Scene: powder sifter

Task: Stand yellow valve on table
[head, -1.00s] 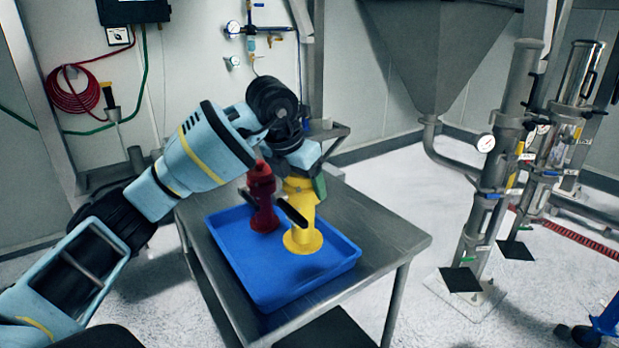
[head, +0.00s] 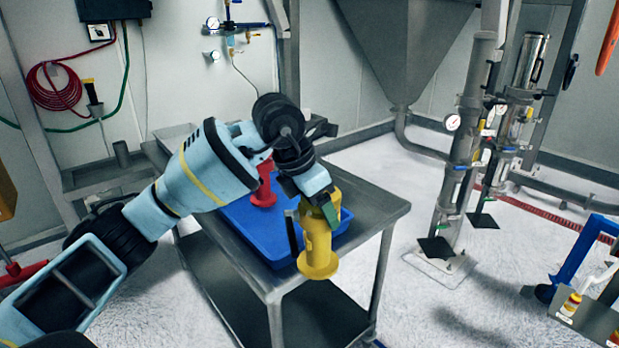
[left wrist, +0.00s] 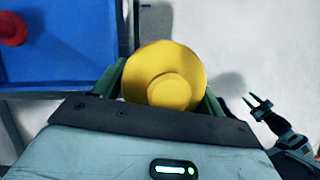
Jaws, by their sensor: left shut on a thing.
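The yellow valve (head: 319,245) is upright in my left gripper (head: 311,222), whose fingers are shut on its upper part. In the head view its round base overlaps the front edge of the metal table (head: 377,208). In the left wrist view the yellow valve (left wrist: 168,70) sits between the green fingers, with pale floor beside it and the blue tray (left wrist: 60,45) to the upper left. My right gripper (left wrist: 260,102) shows at the right of the left wrist view, its fingers apart and empty.
A red valve (head: 264,190) stands in the blue tray (head: 238,222). Bare tabletop lies to the right of the tray. A cart (head: 590,318) with small bottles is at the lower right. Hopper pipes (head: 470,130) stand behind, with open floor between.

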